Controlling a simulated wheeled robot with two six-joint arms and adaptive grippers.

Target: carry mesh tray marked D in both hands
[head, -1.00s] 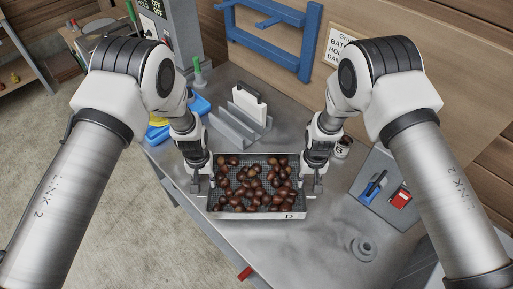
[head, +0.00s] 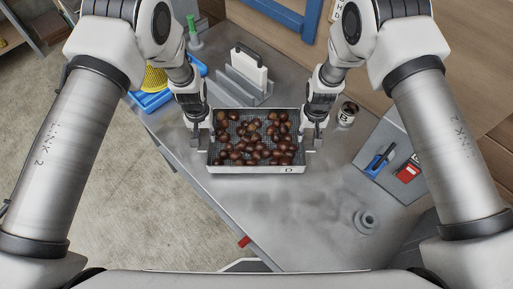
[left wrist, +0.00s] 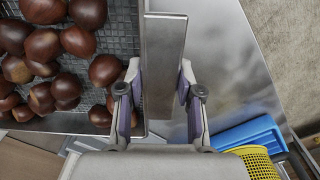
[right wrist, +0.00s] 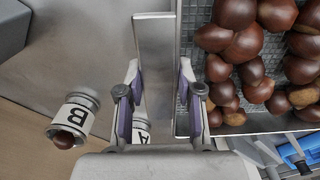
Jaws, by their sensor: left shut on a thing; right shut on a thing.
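The mesh tray marked D (head: 258,170) is a grey metal tray with a mesh floor, full of brown chestnuts (head: 253,137). Its D label is on the near wall. My left gripper (head: 199,141) is at the tray's left side and my right gripper (head: 314,139) at its right side. In the left wrist view my fingers (left wrist: 160,92) are on either side of a flat metal handle plate (left wrist: 164,45). The right wrist view shows the same grip (right wrist: 160,92) on the other plate (right wrist: 154,45). I cannot tell whether the tray clears the bench.
Beyond the tray is a grey slotted rack (head: 240,88) holding a white board. A blue tray (head: 152,99) lies at left. At right are a cup marked B (right wrist: 75,115), a grey panel with blue and red tools (head: 384,170) and a round metal piece (head: 366,221). The near bench is clear.

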